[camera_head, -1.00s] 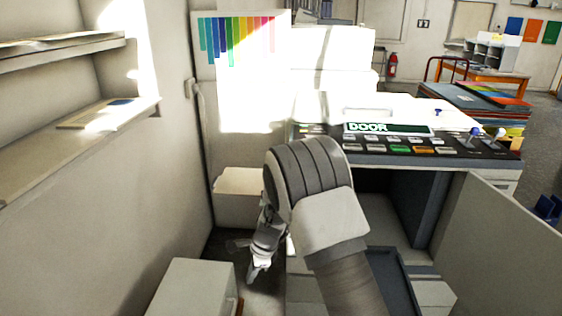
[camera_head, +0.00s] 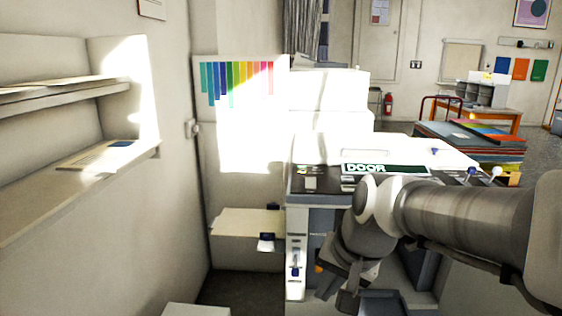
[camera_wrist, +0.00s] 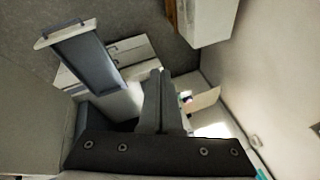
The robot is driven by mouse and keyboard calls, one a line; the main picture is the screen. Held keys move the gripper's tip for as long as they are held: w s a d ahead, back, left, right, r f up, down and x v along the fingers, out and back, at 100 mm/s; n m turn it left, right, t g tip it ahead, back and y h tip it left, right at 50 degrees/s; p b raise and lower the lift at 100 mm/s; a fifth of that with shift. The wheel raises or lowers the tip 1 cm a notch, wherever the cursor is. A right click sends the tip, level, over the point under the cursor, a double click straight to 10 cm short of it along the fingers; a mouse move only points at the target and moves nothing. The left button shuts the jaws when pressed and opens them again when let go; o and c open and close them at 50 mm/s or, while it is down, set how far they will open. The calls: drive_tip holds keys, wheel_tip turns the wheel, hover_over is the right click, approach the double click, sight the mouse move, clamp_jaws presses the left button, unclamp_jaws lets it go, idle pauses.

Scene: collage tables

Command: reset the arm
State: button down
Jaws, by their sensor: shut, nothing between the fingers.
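My arm reaches in from the right edge of the head view and bends down in front of the grey-white machine (camera_head: 297,225) with the "DOOR" label. My gripper (camera_head: 338,300) hangs below the wrist, low in front of the machine, and is partly hidden. In the wrist view, my gripper (camera_wrist: 157,72) has its two dark fingers together with nothing between them. A dark tray with a light rim (camera_wrist: 88,62) shows to the left of the fingers there.
A wall shelf (camera_head: 80,160) juts out at the left. A pale box (camera_head: 245,225) stands in the corner beside the machine. Dark floor (camera_head: 235,290) shows between them. A pale block (camera_wrist: 207,20) is at the top of the wrist view.

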drive_tip(key=s+d+r+n+t+h, duration=0.2)
drive_tip(key=s+d+n, duration=0.3)
drive_tip(key=s, duration=0.6)
wheel_tip(320, 180, up, 17)
drive_tip(key=d+p, duration=0.1)
drive_tip(key=p, duration=1.6)
drive_tip(key=shift+s+d+m, duration=0.15)
drive_tip(key=shift+d+m, duration=0.05)
drive_tip(key=shift+m, duration=0.1)
drive_tip(key=c, duration=1.6)
unclamp_jaws()
drive_tip(key=shift+r, duration=0.15)
drive_tip(key=c, duration=0.8)
unclamp_jaws()
drive_tip(key=shift+c, duration=0.2)
drive_tip(key=shift+o, duration=0.2)
drive_tip(key=shift+a, duration=0.1)
drive_tip(key=shift+a, duration=0.1)
